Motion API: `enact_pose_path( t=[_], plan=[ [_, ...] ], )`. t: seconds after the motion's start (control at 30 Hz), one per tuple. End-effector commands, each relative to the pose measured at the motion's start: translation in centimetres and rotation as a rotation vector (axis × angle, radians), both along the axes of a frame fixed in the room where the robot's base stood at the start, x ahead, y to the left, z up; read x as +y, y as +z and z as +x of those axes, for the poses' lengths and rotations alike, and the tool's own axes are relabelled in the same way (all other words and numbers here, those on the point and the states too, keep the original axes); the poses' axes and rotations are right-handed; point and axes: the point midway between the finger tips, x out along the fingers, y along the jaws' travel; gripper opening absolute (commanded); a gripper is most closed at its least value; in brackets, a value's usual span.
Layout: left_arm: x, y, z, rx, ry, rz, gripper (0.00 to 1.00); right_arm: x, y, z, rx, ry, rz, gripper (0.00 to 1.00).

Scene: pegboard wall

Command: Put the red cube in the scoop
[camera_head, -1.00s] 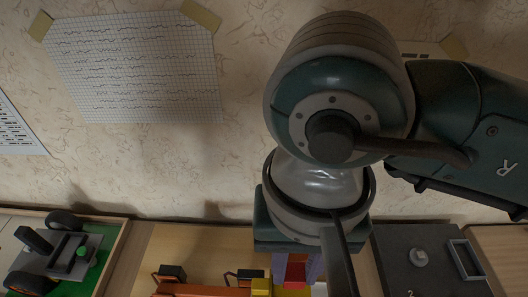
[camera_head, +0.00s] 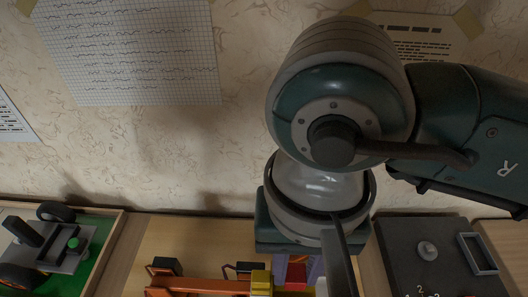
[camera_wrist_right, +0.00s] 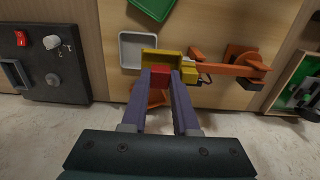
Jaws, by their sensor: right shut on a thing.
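My right gripper (camera_head: 299,270) has its purple fingers shut on the red cube (camera_head: 297,273). In the right wrist view, the red cube (camera_wrist_right: 161,78) shows between the fingertips (camera_wrist_right: 170,76). The yellow scoop (camera_wrist_right: 155,56) is at the end of an orange arm (camera_wrist_right: 230,69), right by the cube. The cube overlaps the scoop's edge in this view; I cannot tell whether they touch. In the head view, the yellow scoop (camera_head: 261,281) is just left of the fingers, partly cut off by the frame. My left gripper is not in view.
A grey tray (camera_wrist_right: 131,51) and a green tray (camera_wrist_right: 155,7) lie near the scoop. A dark panel (camera_head: 398,252) with a knob and handle is on the right. A green board (camera_head: 85,262) with a wheeled toy is on the left. Paper sheets hang on the wall.

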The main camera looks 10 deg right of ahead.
Motion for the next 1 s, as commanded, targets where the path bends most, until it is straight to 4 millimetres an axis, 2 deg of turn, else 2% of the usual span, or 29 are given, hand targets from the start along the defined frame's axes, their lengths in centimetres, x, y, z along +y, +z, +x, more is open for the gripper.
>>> enact_pose_path(
  t=[0.03, 0.3, 0.5, 0.53, 0.7, 1.0],
  plan=[
    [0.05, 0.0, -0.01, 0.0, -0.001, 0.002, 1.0, 0.0, 0.0, -0.01, 0.0, 0.0, 0.0, 0.31],
    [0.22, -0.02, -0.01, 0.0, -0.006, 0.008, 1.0, 0.03, -0.01, 0.0, 0.0, 0.0, 0.001, 0.62],
    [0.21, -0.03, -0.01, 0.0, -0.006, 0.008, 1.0, 0.11, -0.01, -0.01, -0.001, 0.001, 0.003, 0.63],
    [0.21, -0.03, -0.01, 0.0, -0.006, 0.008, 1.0, 0.11, -0.01, -0.01, 0.0, 0.001, 0.003, 0.57],
    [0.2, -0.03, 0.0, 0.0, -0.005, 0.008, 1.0, 0.16, -0.01, -0.02, 0.0, 0.001, 0.005, 0.73],
    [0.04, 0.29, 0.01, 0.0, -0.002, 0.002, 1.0, 0.26, 0.38, 0.01, -0.002, 0.003, 0.008, 0.73]
  ],
)
